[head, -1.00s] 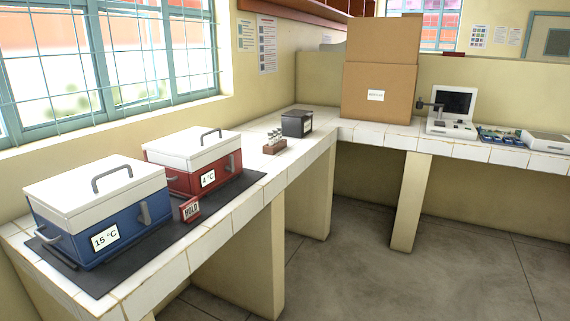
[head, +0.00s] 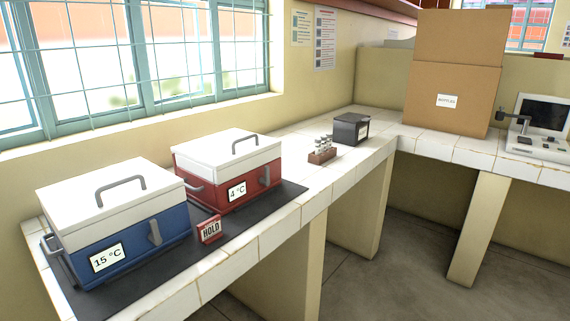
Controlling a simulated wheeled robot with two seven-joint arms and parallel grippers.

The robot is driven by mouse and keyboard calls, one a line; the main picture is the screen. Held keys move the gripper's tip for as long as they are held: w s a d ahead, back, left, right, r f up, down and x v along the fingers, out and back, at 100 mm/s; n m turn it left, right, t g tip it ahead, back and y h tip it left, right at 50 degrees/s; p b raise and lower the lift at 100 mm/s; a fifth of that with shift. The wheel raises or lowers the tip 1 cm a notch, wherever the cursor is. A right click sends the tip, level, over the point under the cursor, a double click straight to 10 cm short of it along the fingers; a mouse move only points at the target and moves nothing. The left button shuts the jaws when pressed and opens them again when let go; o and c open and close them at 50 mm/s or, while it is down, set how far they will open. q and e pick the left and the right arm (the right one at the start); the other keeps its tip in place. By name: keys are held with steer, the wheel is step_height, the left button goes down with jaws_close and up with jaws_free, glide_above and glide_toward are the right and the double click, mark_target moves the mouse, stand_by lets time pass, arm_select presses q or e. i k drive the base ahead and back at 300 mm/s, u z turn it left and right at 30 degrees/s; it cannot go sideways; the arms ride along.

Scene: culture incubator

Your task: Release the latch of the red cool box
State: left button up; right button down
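The red cool box (head: 216,191) stands on a dark mat on the tiled counter, behind the blue cool box. Its white lid (head: 215,154) is down and has a grey handle on top. A "4 °C" label (head: 237,191) is on its front. A grey latch (head: 265,175) lies against the front, right of the label. Neither of my grippers is in the head view.
A blue cool box (head: 125,242) labelled "15 °C" stands nearer on the mat (head: 195,258). A small red "HOLD" sign (head: 210,230) stands between the boxes at the mat's front. A tube rack (head: 321,155), a dark box (head: 350,129) and a cardboard box (head: 455,75) are farther back.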

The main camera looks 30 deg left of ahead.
mark_target(266, 180)
steer(key=i, duration=1)
steer(key=u, duration=1.4)
